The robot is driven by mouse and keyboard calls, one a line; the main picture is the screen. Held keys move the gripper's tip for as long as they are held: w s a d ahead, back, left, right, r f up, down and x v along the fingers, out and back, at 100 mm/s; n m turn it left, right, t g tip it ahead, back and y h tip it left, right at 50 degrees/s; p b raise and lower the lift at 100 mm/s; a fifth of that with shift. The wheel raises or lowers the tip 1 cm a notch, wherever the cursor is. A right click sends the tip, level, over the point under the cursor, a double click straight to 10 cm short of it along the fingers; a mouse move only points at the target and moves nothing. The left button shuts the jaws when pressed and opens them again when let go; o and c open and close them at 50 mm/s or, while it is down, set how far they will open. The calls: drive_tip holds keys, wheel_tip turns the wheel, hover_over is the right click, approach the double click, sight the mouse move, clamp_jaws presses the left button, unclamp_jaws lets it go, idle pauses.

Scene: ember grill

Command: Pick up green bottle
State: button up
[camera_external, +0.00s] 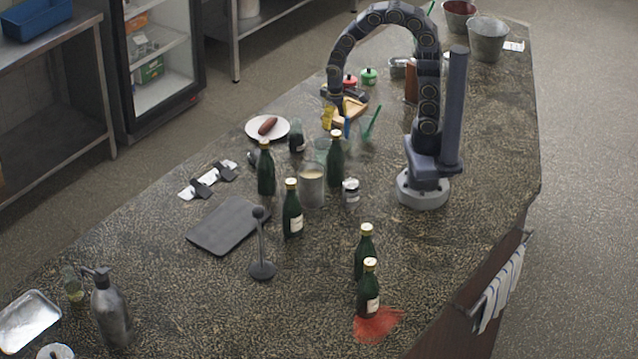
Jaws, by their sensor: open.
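Several dark green bottles with pale labels stand upright on the speckled counter. One green bottle (335,160) and another green bottle (266,170) stand around the middle, with a third green bottle (292,210) nearer the camera. A green bottle (363,248) stands at the front right, partly behind another green bottle (369,290) beside a red patch. My gripper (344,104) is open, at the end of my arched arm, beyond the middle bottles and apart from them. Its fingertips are hard to separate from the yellow and tan items below it.
A metal cup (312,187) and small jar (350,192) crowd the middle bottles. A white plate (254,122) holds a sausage. Buckets (488,40) stand at the far end. The front middle counter is fairly clear.

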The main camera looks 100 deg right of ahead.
sight(336, 132)
drive_tip(key=f, duration=0.6)
drive_tip(key=shift+s+d+f, duration=0.25)
drive_tip(key=shift+d, duration=0.05)
clamp_jaws()
